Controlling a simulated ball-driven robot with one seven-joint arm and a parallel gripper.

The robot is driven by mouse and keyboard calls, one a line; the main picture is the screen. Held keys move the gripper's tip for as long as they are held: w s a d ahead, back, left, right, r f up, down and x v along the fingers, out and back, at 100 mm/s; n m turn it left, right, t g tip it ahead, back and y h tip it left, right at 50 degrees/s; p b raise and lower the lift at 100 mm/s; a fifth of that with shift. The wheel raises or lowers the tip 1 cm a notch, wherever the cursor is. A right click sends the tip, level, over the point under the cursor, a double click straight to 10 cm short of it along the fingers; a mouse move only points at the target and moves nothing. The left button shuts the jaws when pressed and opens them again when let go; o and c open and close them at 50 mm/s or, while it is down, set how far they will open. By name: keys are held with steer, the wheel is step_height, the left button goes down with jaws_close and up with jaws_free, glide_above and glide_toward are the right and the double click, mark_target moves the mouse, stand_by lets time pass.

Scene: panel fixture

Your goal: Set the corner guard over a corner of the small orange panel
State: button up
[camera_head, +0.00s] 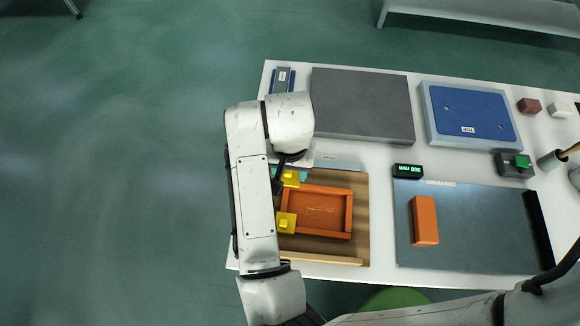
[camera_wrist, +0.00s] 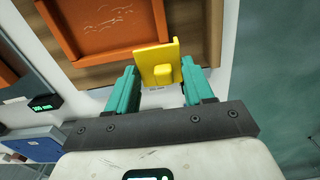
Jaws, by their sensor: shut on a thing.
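The small orange panel (camera_head: 318,213), with a raised rim, lies on a wooden board (camera_head: 359,200); part of it shows in the wrist view (camera_wrist: 105,25). My gripper (camera_head: 288,176) is at its upper left corner in the head view, partly hidden by my arm. Its teal fingers (camera_wrist: 163,92) are shut on a yellow corner guard (camera_wrist: 157,62) with a small knob. This guard (camera_head: 291,179) is at or just above the panel's corner; I cannot tell whether it touches. A second yellow guard (camera_head: 287,223) sits at the panel's lower left corner.
A wooden strip (camera_head: 330,259) runs along the board's front. To the right are a grey plate (camera_head: 465,225) with an orange block (camera_head: 424,220) and a small display (camera_head: 408,171). A dark slab (camera_head: 362,105) and a blue-topped panel (camera_head: 470,110) lie behind.

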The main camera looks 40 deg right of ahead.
steer(key=shift+f, duration=0.1)
steer(key=shift+f+b, duration=2.7)
steer(key=shift+f, duration=0.5)
steer(key=shift+s+f, duration=0.1)
steer(key=shift+s, duration=0.05)
steer(key=o, duration=1.2)
step_height(320, 180, up, 11)
steer(key=shift+f, duration=0.1)
